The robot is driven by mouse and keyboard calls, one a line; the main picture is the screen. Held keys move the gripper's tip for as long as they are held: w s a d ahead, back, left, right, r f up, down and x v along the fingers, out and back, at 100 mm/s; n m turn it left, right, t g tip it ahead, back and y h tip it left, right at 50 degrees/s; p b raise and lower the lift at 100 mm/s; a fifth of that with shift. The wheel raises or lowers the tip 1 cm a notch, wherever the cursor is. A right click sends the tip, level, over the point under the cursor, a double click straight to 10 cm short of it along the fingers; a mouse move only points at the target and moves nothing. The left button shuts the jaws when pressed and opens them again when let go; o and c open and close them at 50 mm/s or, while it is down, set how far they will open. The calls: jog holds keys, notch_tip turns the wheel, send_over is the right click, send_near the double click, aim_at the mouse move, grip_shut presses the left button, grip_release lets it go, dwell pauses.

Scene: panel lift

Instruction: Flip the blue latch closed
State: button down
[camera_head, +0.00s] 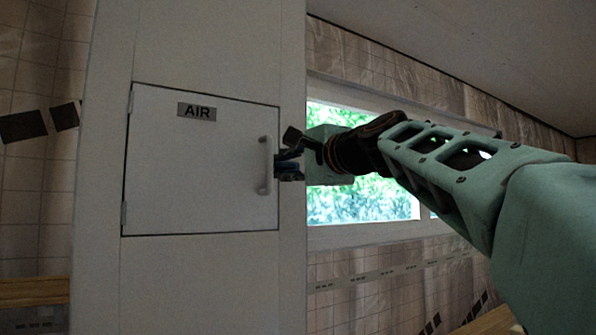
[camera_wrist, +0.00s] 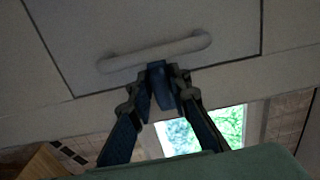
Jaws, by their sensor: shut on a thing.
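The blue latch (camera_wrist: 158,80) is at the edge of a white panel door, close beside the door's handle, in the wrist view. My gripper (camera_wrist: 164,92) has one finger on each side of it and is shut on it. In the head view my gripper (camera_head: 289,158) reaches the door's right edge from the right. There the latch is mostly hidden behind the dark fingers, so its exact angle cannot be told. The white panel door (camera_head: 190,185) looks flush with its frame.
A white vertical handle (camera_head: 265,165) stands out from the door just left of my gripper. An "AIR" label (camera_head: 197,112) is near the door's top. A bright window (camera_head: 365,207) lies right of the panel, behind my arm.

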aim_at(277, 122)
jog(key=c, duration=1.9)
grip_release()
jog(key=shift+c, duration=0.2)
jog(key=shift+r, duration=4.9)
